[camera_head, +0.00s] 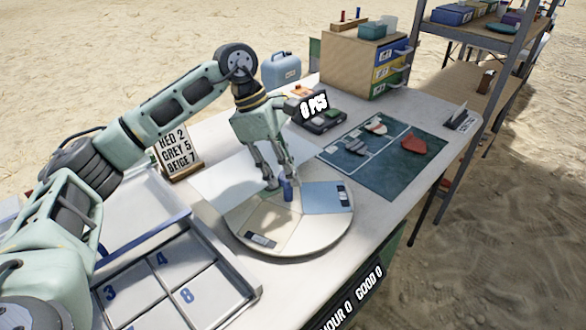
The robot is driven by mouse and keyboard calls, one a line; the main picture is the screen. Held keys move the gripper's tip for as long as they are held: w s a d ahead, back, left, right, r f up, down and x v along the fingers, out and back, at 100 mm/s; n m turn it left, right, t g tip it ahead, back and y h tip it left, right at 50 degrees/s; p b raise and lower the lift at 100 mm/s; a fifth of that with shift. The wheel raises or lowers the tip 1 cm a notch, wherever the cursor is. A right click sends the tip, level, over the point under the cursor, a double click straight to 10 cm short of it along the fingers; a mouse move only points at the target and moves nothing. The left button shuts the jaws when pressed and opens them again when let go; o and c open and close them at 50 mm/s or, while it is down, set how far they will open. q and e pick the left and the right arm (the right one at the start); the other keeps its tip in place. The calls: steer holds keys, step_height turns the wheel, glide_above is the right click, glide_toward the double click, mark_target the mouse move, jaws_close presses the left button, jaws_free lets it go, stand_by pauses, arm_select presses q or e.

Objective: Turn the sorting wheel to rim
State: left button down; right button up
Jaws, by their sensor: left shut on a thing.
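The sorting wheel (318,241) is a round cream disc lying flat near the table's front edge, split into sectors. One sector is a blue-grey panel (322,197) with a small dark label, and a front sector holds another dark label (260,240). A small blue peg (287,190) stands upright on the wheel near its middle. My left gripper (280,183) points down over the wheel, its fingers shut on the peg. The wheel's back part is partly hidden by the gripper. My right gripper is not in view.
A numbered tray (243,277) stands at the front left. A sign card (172,150) stands behind it. A teal mat (375,183) with sherds lies to the right. A scale (318,120), a blue jug (281,71) and a drawer box (345,65) stand at the back.

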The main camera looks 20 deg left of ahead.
arm_select(q)
steer(key=shift+w+a+r, duration=0.15)
steer(key=shift+w+r, duration=0.15)
steer(key=shift+r, duration=0.05)
steer(key=c, duration=1.5)
jaws_free()
steer(key=shift+w+f, duration=0.1)
steer(key=shift+f, duration=0.05)
steer(key=shift+c, duration=0.2)
steer(key=shift+f, duration=0.1)
steer(key=v, duration=1.2)
